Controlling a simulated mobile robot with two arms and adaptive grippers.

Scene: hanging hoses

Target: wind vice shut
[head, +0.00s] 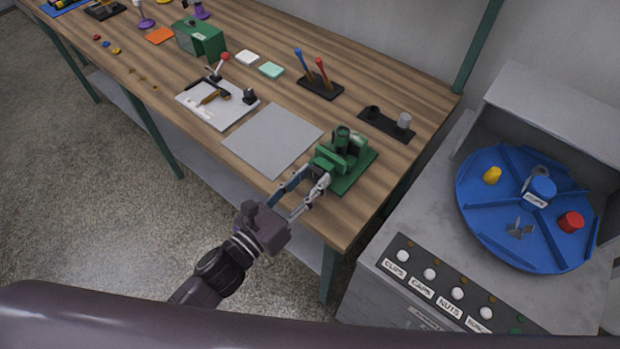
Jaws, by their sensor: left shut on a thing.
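The green vice (345,152) stands on a green base plate near the front right corner of the wooden workbench. My left gripper (308,183) reaches in from the front edge of the bench, and its fingertips are at the front of the vice. It is shut on a small part there, apparently the vice's handle, which the fingers mostly hide. The gap between the vice jaws is too small to make out. My right gripper is not in view.
A grey mat (272,139) lies left of the vice. Behind are a black tray with a grey cylinder (387,123) and a screwdriver stand (320,86). At right, a grey machine carries a blue turntable (500,232) and labelled buttons (429,273).

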